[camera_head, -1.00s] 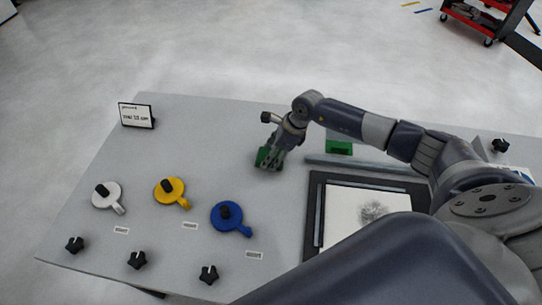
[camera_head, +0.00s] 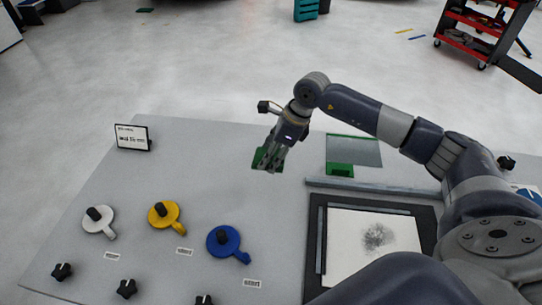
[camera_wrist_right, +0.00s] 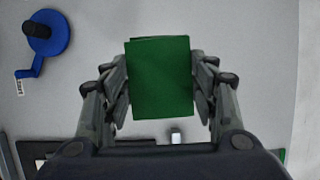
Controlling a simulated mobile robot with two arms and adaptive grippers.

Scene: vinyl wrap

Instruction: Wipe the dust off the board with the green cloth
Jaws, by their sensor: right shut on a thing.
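The green cloth (camera_head: 262,159) is held in my right gripper (camera_head: 268,160), over the table to the left of the board's far corner. In the right wrist view the folded cloth (camera_wrist_right: 160,78) sits between the two fingers of the gripper (camera_wrist_right: 160,85), which are shut on it. The white board (camera_head: 350,240) lies in a dark frame at the front right of the table. A grey smudge of dust (camera_head: 376,237) shows on it. My left gripper is not in view.
White, yellow (camera_head: 164,214) and blue (camera_head: 223,241) discs with handles and black knobs stand at left. A sign (camera_head: 132,137) stands at the far left. A green-edged sheet (camera_head: 354,152) and a grey bar (camera_head: 372,187) lie beyond the board.

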